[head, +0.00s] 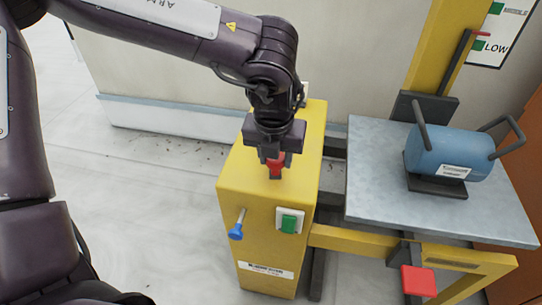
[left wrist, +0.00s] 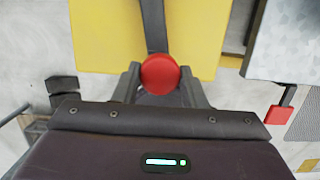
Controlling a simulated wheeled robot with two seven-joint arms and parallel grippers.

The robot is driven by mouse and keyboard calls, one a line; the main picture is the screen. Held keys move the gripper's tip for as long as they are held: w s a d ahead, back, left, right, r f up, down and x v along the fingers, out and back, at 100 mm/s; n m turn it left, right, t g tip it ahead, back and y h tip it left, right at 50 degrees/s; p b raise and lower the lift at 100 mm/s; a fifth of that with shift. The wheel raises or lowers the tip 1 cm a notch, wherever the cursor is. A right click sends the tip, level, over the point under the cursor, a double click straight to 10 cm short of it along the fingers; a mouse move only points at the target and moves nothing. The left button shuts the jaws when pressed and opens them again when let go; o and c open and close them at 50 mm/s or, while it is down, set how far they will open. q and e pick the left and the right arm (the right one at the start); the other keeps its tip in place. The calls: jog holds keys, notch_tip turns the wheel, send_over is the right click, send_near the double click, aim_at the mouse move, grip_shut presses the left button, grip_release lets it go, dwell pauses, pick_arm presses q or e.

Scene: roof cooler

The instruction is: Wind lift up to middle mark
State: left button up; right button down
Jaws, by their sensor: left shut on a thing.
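My left gripper (head: 275,160) is shut on a red knob (head: 277,170) above the top of the yellow box (head: 235,180). In the left wrist view the round red knob (left wrist: 160,74) sits between the two fingers (left wrist: 160,88), with a dark bar running up from it. The lift has a grey platform (head: 380,155) beside a yellow mast (head: 432,50). A red pointer (head: 480,34) on the mast stands close to the green LOW mark (head: 479,46) on a white sign. Another green mark (head: 496,8) shows higher up, its label too small to read. My right gripper is out of view.
A blue cylinder with dark handles (head: 440,150) rests on the platform. The box front carries a blue-tipped lever (head: 236,231) and a green switch (head: 289,223). A red pedal (head: 418,281) sticks out below the platform. The floor at left is clear.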

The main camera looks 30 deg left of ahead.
pick_arm(q)
jog(key=shift+s+d+f, duration=0.1)
jog(key=shift+d+f, duration=0.05)
jog(key=shift+d, duration=0.15)
jog(key=shift+w+d+f+b, duration=0.1)
jog(key=shift+w+d+b, duration=0.25)
jog(key=shift+d+b, duration=0.3)
jog(key=shift+w+d+r, duration=0.15)
jog(key=shift+r, duration=0.05)
jog(key=shift+d, duration=0.1)
jog(key=shift+w+d+b, duration=0.5)
jog(key=shift+w+b, duration=0.05)
jog(key=shift+w, duration=0.05)
jog(key=shift+w+d, duration=0.1)
jog(key=shift+d, duration=0.05)
